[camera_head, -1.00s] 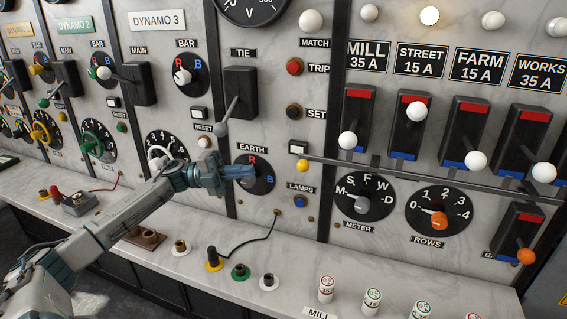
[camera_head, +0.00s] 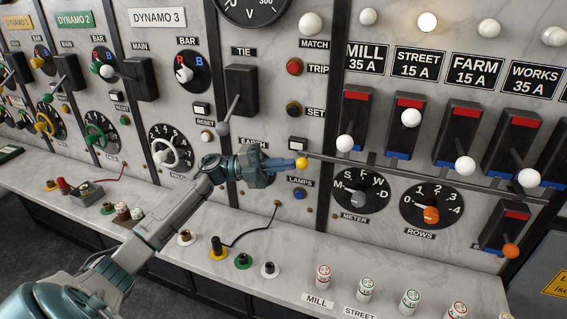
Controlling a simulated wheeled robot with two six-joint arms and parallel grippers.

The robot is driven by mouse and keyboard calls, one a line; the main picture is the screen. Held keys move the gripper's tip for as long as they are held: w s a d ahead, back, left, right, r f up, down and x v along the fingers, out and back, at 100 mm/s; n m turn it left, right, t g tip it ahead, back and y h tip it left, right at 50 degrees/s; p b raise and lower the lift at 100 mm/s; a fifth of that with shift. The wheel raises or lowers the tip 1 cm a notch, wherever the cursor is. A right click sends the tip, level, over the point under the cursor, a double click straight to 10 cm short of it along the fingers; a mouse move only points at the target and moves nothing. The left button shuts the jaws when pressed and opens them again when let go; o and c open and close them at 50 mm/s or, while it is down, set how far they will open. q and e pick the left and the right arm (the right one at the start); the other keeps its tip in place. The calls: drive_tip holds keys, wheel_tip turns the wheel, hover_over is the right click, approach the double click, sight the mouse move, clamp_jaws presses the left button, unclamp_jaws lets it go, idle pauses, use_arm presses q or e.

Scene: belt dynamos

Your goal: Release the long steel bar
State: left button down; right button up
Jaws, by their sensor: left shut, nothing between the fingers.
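The long steel bar (camera_head: 340,161) runs across the marble panel below the row of feeder switches, sloping down to the right in the picture. A yellow knob (camera_head: 302,163) sits at its left end. My left gripper (camera_head: 290,163) is shut and empty, with its fingertips at the left side of the yellow knob. I cannot tell whether they touch it. My left arm and gripper cover part of the EARTH dial. My right gripper is not in view.
Above the bar are the MILL switch (camera_head: 354,120), the STREET switch (camera_head: 408,125) with its white knob up, and more switches. METER (camera_head: 360,192) and ROWS (camera_head: 431,205) dials sit below. Several plugs and fuses stand on the marble ledge (camera_head: 210,262).

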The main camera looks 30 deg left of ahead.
sight(300, 168)
use_arm(q)
drive_tip(key=d, duration=0.2)
drive_tip(key=w+d, duration=0.1)
drive_tip(key=d, duration=0.1)
drive_tip(key=shift+d, duration=0.1)
drive_tip(key=shift+b, duration=0.3)
